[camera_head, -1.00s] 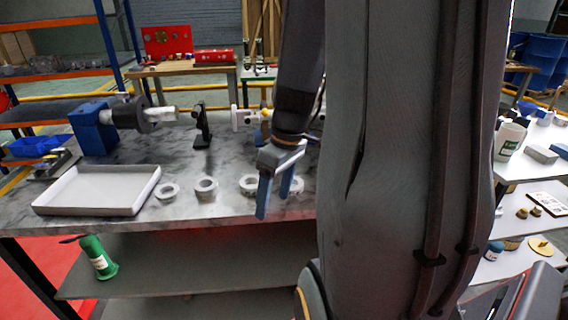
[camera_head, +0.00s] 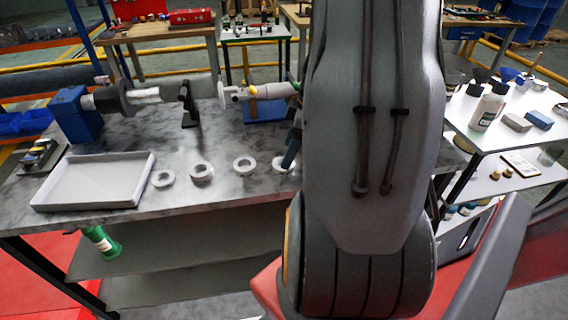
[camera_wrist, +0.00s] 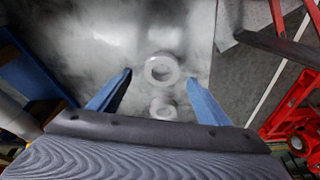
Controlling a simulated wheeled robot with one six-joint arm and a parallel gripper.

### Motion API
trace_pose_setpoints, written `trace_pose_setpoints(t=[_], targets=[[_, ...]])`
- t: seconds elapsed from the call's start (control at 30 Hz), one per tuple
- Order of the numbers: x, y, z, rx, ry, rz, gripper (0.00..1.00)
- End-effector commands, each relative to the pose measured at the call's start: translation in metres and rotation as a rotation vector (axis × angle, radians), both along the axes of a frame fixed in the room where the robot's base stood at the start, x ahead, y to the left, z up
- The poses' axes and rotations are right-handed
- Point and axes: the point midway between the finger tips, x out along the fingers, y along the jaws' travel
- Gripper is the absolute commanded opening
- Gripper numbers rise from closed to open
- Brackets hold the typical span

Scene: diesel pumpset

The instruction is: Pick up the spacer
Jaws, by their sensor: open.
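Several pale ring-shaped parts, the likely spacers, lie in a row on the grey bench top. In the head view they are a left ring (camera_head: 162,179), a taller ring (camera_head: 201,172), a third ring (camera_head: 244,165) and a right ring (camera_head: 279,164), partly covered by my gripper. I cannot tell which one is the spacer. My gripper (camera_wrist: 158,78) is open and empty. In the wrist view a larger ring (camera_wrist: 161,69) shows between the blue fingertips and a smaller-looking ring (camera_wrist: 163,108) lies closer to the palm. Both are apart from the fingers. My arm hides much of the gripper in the head view.
A white tray (camera_head: 95,181) sits on the bench left of the rings. A blue vice-like fixture (camera_head: 77,114) with a shaft, a black stand (camera_head: 188,104) and a white fitting (camera_head: 236,94) stand behind. A white side table with bottles (camera_head: 487,106) is at right.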

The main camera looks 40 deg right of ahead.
Motion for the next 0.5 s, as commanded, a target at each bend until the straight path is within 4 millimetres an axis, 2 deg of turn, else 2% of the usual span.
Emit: trace_pose_setpoints(t=[0.3,0.5], targets=[[0.005,0.009,-0.034,0.002,0.003,-0.002,0.71],[0.006,0.010,-0.038,0.000,0.001,-0.003,0.71]])
